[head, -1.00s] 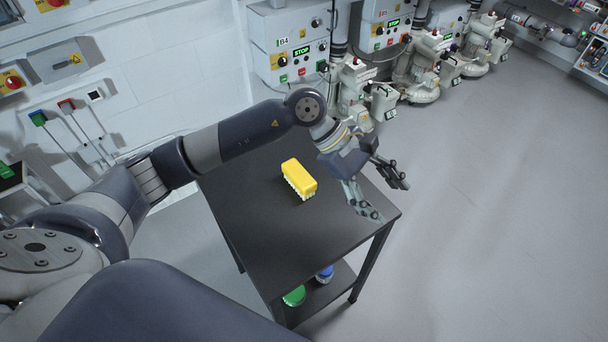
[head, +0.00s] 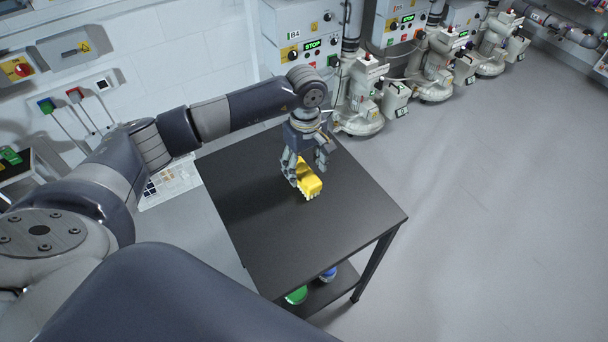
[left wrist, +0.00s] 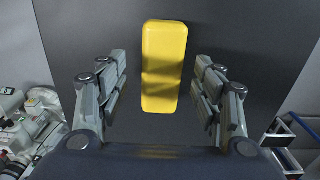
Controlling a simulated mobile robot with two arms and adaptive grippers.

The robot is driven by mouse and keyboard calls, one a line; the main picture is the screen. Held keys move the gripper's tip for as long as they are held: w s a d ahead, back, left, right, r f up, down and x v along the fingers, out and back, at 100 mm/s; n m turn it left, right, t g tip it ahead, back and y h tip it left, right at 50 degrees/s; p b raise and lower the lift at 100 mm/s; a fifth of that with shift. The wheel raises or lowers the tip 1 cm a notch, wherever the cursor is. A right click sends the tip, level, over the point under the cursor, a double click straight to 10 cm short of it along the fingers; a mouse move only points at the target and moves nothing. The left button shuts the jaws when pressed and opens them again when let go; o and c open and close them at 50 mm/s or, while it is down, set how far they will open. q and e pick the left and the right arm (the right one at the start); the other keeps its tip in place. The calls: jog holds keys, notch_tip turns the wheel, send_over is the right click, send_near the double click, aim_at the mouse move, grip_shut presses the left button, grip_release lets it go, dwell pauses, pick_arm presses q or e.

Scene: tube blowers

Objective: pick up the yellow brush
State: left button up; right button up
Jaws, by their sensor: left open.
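The yellow brush (head: 307,182) lies on the dark table (head: 340,225), its light bristles down. In the head view my left gripper (head: 306,178) is above it, pointing down, and hides part of it. In the left wrist view the brush (left wrist: 163,65) shows between the two open fingers of the left gripper (left wrist: 163,90), with a gap on each side. The fingers do not touch it in that view. My right gripper is not in view.
A green item (head: 296,295) and a blue item (head: 328,273) are on the shelf under the table. White machines (head: 357,105) stand behind the table. The tabletop around the brush is clear, and open floor lies to the right.

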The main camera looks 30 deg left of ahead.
aim_at(304, 171)
pick_arm(q)
notch_tip(304, 171, down, 4)
jog(key=shift+s+a+r+p, duration=0.1)
jog(key=shift+a+r+p, duration=0.1)
jog(key=shift+p, duration=0.45)
jog(key=shift+f, duration=0.4)
jog(key=shift+c, duration=0.6)
jog(key=c, duration=1.1)
jog(key=shift+r, duration=0.1)
